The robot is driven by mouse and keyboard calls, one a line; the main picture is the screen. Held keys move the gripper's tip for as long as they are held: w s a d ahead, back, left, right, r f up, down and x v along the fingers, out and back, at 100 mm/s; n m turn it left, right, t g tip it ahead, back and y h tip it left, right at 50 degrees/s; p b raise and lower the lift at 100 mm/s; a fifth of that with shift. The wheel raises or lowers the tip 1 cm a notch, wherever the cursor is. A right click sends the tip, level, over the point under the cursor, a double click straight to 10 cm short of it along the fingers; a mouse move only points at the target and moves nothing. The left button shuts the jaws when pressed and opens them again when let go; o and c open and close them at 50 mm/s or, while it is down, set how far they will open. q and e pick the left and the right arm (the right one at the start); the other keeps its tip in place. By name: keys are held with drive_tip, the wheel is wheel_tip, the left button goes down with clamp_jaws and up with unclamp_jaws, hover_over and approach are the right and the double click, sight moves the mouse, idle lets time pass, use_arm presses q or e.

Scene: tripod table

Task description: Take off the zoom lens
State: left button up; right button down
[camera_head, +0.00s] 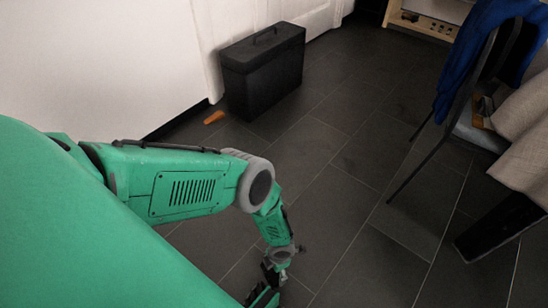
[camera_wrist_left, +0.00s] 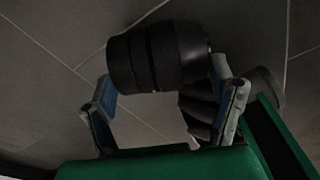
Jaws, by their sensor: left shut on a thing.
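A thick black ribbed cylinder, which looks like the zoom lens (camera_wrist_left: 150,55), lies across the fingers of my left gripper (camera_wrist_left: 163,80) in the left wrist view. One finger is at each side, and my left gripper is shut on the lens. A further dark part (camera_wrist_left: 200,105) shows below the lens near the right finger; I cannot tell whether it belongs to the lens. In the head view my left arm reaches down, with my left gripper (camera_head: 272,283) low over the floor at the bottom edge. The lens cannot be made out there. My right gripper is not in view.
A black lidded box (camera_head: 263,75) stands by the white wall, with an orange wedge (camera_head: 214,117) beside it. A chair with blue cloth (camera_head: 470,50) and a beige-covered table (camera_head: 525,140) are at the right. The dark tiled floor between is clear.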

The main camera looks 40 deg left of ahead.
use_arm(q)
drive_tip(key=shift+w+d+f+g, duration=0.1)
drive_tip(key=shift+f+g, duration=0.05)
drive_tip(key=shift+g, duration=0.45)
drive_tip(key=shift+y, duration=0.4)
drive_tip(key=shift+w+g, duration=0.1)
drive_tip(key=shift+g, duration=0.2)
drive_tip(key=o, duration=1)
drive_tip(key=shift+w, duration=0.1)
drive_tip(key=t+p, duration=0.1)
drive_tip(key=h+p, duration=0.1)
drive_tip(key=p, duration=0.1)
drive_tip(key=shift+s+a+r+t, duration=0.2)
drive_tip(key=shift+s+r+t, duration=0.1)
drive_tip(key=shift+t, duration=0.1)
drive_tip(key=shift+s+f+t+p, duration=0.1)
drive_tip(key=shift+s+t+p, duration=0.05)
drive_tip(key=shift+t+p, duration=0.4)
